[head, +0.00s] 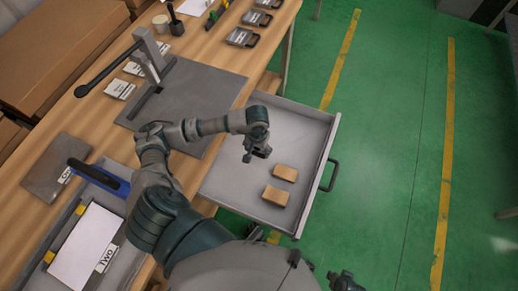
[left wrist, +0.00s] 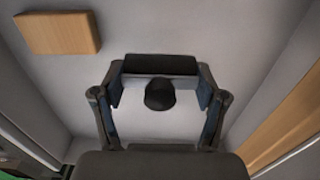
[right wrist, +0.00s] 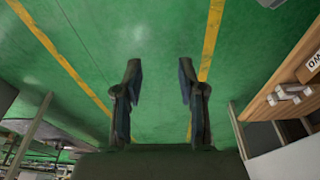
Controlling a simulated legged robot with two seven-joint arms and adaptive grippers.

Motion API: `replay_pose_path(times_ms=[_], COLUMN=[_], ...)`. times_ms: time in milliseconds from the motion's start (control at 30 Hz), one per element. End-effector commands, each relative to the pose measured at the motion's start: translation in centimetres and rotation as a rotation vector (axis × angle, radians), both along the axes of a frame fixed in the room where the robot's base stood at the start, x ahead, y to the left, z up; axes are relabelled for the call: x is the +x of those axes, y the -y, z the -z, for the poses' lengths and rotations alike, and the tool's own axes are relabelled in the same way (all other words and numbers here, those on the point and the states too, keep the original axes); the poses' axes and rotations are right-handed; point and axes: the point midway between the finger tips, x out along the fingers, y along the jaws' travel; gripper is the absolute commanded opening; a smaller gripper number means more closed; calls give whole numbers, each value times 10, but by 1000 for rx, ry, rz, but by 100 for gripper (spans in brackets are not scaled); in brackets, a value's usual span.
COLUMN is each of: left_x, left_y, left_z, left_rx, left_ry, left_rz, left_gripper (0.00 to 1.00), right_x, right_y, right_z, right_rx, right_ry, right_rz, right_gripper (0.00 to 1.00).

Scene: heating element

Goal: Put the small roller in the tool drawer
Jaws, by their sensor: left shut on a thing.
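My left gripper (head: 258,150) hangs over the open tool drawer (head: 225,188), on the table side of two wooden blocks. In the left wrist view my left gripper (left wrist: 160,85) is shut on the small roller (left wrist: 160,95), which shows as a dark bar with a round black end between the fingers. The pale drawer floor (left wrist: 190,25) lies below it. In the head view the roller is small and hard to tell from the fingers. My right gripper (right wrist: 157,80) is open and empty above the green floor in the right wrist view.
Two wooden blocks (head: 285,173) (head: 275,195) lie in the drawer; one shows in the left wrist view (left wrist: 58,32). The drawer's far part is clear.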

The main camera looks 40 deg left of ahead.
Motion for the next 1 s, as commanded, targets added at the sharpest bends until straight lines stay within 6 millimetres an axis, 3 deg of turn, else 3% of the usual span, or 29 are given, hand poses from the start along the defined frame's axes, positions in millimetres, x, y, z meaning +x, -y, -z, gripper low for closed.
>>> replay_pose_path(times_ms=[167, 467, 800, 833, 933, 1000], left_x=[17, 17, 18, 17, 17, 17], left_y=[-9, -6, -9, -9, -9, -9], left_z=[3, 36, 40, 40, 39, 39], left_rx=[-1, 1, 1, 1, 1, 1], left_ry=[0, -2, 0, 0, 0, 0], left_rz=[-1, 1, 1, 1, 1, 1], left_gripper=[45, 45, 45, 75, 98, 98], right_x=[1, -1, -4, -4, -3, -3], right_y=[0, -1, 1, 1, 0, 0], right_z=[-3, -11, -16, -17, -17, -18], right_rx=[1, 4, 2, 3, 3, 3], right_ry=[3, 1, 9, 10, 12, 13], right_rz=[0, 1, -1, 0, 0, 0], right_gripper=[40, 40, 40, 40, 40, 40])
